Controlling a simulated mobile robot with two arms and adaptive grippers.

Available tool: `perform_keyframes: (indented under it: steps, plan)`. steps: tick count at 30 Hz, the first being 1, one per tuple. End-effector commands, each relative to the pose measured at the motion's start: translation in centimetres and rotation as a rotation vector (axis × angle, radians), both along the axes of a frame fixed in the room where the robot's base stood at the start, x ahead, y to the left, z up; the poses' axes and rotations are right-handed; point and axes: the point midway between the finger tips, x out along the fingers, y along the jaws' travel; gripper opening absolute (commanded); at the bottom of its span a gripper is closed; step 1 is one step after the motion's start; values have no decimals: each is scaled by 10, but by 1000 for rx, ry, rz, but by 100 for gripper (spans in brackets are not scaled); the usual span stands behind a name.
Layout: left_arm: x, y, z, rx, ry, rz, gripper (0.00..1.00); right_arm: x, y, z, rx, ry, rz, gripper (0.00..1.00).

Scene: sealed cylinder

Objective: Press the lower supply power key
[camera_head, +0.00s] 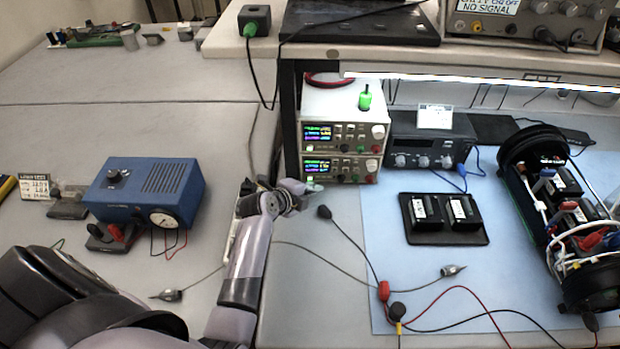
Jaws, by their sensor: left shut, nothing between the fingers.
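Two cream-coloured supplies are stacked under the shelf. The upper supply (343,135) and the lower supply (345,167) both have lit displays. A small green-lit key (310,147) shows at the lower left of the upper front. The lower supply's power key, at its lower left corner, is too small and too close to my gripper to make out clearly. My left gripper (316,188) is shut and empty, its tips just in front of that lower left corner. I cannot tell whether they touch it. My right gripper is not in view.
A dark bench unit (430,143) stands right of the supplies. Black battery packs (443,212) and an opened cylinder (570,220) lie on the blue mat (400,275). A blue box with a gauge (145,190) is at left. Loose leads cross the table near my arm.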

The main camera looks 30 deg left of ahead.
Motion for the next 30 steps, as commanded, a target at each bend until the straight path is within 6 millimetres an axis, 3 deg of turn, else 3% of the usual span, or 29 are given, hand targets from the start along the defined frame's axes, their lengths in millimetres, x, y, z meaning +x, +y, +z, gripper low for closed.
perform_keyframes:
  steps: [30]
  plan:
    - [8,3,0,-1,0,0,0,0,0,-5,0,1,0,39]
